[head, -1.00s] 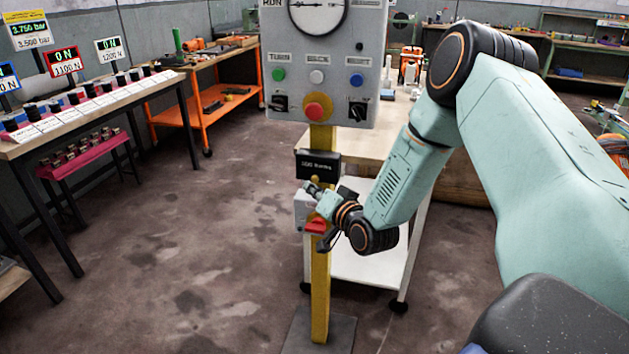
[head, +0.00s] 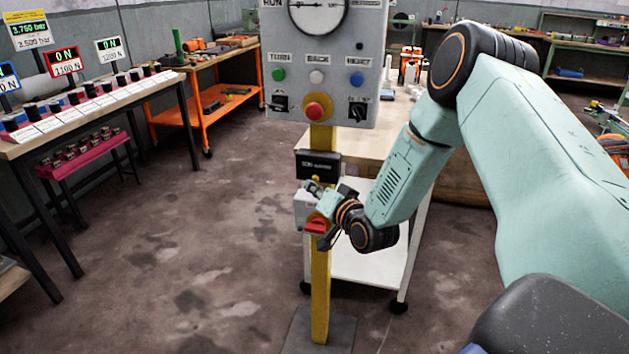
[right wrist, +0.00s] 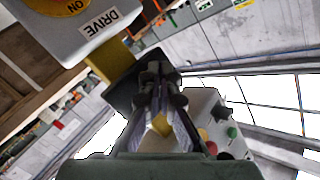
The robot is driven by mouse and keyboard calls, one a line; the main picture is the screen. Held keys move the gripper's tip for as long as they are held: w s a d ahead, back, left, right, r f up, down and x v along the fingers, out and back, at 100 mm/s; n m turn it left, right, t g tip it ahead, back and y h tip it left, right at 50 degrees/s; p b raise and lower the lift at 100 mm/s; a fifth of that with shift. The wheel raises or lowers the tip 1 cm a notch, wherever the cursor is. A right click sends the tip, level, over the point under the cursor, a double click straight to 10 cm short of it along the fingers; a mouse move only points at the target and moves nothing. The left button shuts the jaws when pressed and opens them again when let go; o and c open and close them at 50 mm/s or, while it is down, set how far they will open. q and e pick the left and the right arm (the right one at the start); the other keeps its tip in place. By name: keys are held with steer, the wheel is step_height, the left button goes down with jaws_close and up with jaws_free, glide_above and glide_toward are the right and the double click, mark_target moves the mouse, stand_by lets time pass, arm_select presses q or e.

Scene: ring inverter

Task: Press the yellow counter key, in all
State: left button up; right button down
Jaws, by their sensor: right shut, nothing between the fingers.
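The black counter box (head: 319,165) is mounted on the yellow post (head: 320,270), below the control panel (head: 325,60). In the right wrist view the dark counter box (right wrist: 122,92) lies behind and beside the fingertips. I cannot make out its yellow key; the fingers may hide it. My right gripper (head: 314,187) is shut and empty, just below the counter box and in front of the post. In the right wrist view the closed fingertips (right wrist: 156,72) overlap the box edge; I cannot tell whether they touch it. My left gripper is out of view.
The grey drive box (right wrist: 88,22) is close by, with its red switch (head: 316,227) just below my gripper. The panel carries a red stop button (head: 316,111). A white trolley (head: 375,262) stands behind the post. Open floor lies to the left.

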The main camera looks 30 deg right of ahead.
steer(key=shift+w+d, duration=0.45)
steer(key=shift+d, duration=0.1)
stand_by(0.9)
steer(key=shift+a, duration=0.1)
steer(key=shift+s+a, duration=0.6)
steer(key=shift+a, duration=0.05)
steer(key=shift+s+a, duration=1.6)
steer(key=shift+a, duration=0.3)
